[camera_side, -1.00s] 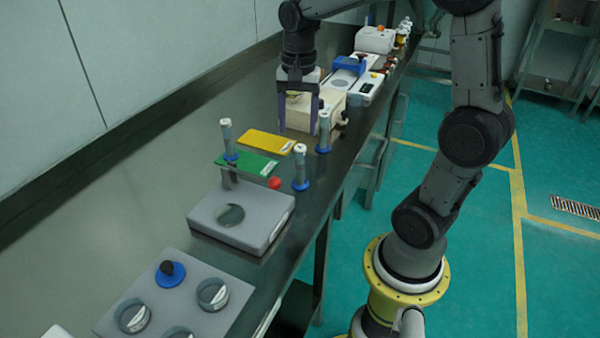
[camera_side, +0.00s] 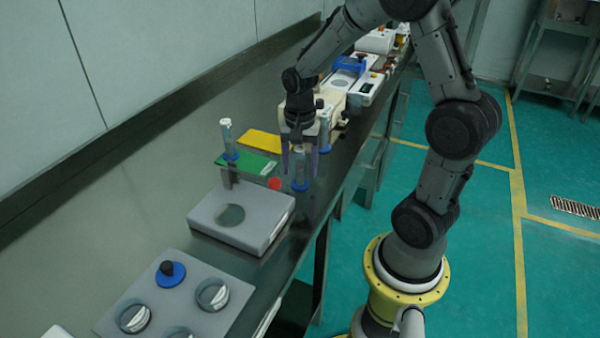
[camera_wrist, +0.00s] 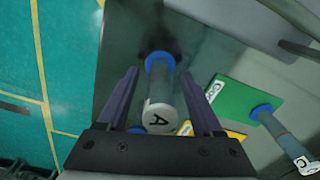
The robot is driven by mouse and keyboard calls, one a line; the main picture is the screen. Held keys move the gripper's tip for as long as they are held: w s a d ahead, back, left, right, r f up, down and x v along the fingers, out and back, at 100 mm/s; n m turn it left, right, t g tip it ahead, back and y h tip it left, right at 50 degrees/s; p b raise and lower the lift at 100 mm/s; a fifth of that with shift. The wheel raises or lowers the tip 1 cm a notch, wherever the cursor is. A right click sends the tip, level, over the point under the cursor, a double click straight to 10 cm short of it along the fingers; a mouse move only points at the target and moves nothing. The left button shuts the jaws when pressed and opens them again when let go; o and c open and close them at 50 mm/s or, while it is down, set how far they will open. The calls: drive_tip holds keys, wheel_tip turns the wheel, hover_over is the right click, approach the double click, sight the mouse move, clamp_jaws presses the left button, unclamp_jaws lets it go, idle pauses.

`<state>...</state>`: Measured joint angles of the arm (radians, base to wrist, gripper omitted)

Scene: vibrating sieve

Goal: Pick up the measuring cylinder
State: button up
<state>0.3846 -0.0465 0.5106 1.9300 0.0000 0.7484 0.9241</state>
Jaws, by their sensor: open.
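A measuring cylinder marked A (camera_wrist: 160,92), with a grey tube, white top and blue foot, stands on the bench. My gripper (camera_wrist: 158,74) is open around it, one purple finger on each side, with gaps visible. A second cylinder (camera_side: 228,141) stands by the green card and shows a C in the wrist view (camera_wrist: 283,135). A third cylinder (camera_side: 325,131) stands just behind my gripper.
A grey device with a round plate (camera_side: 199,216) sits in front. The green card (camera_side: 238,160) and yellow card (camera_side: 259,141) lie to the left, a red knob (camera_side: 275,184) close by. A grey holder (camera_side: 235,289) with round sieves is nearest. The bench's left side is clear.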

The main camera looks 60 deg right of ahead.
wheel_tip(320, 180, down, 2)
drive_tip(key=shift+f, duration=0.1)
clamp_jaws()
idle(0.4)
